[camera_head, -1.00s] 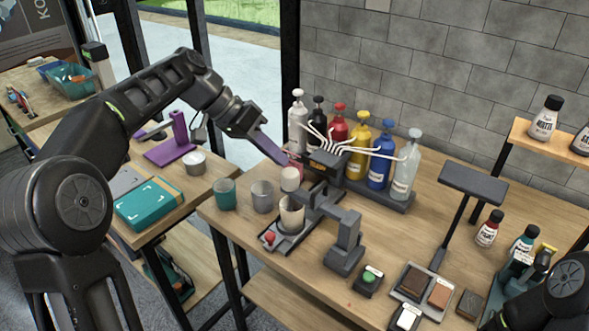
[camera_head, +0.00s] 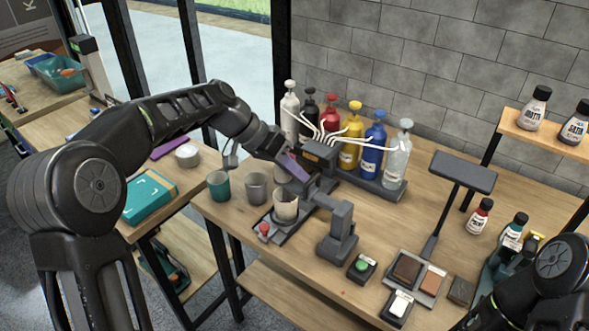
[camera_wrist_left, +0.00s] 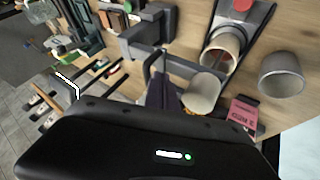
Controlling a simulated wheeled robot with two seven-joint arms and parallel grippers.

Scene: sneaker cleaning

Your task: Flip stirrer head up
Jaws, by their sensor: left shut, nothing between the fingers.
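The grey stirrer (camera_head: 341,232) stands on the table, with its head (camera_head: 322,199) lying level towards the beige cup (camera_head: 286,207) on its base (camera_head: 277,231). The wrist view also shows the head (camera_wrist_left: 146,38) and the cup (camera_wrist_left: 222,48). My left gripper (camera_head: 299,173), with purple fingers, is shut and empty beside the far side of the head. In the wrist view its fingers (camera_wrist_left: 160,88) are close to the head's thin dark bracket; I cannot tell whether they touch. My right gripper is out of view.
Teal (camera_head: 218,185) and grey (camera_head: 256,188) cups stand left of the stirrer. A white cup (camera_wrist_left: 201,92) is close beside my left fingers. Several pump bottles (camera_head: 349,142) stand behind. A green button (camera_head: 362,265) and a lamp-like stand (camera_head: 463,171) are to the right.

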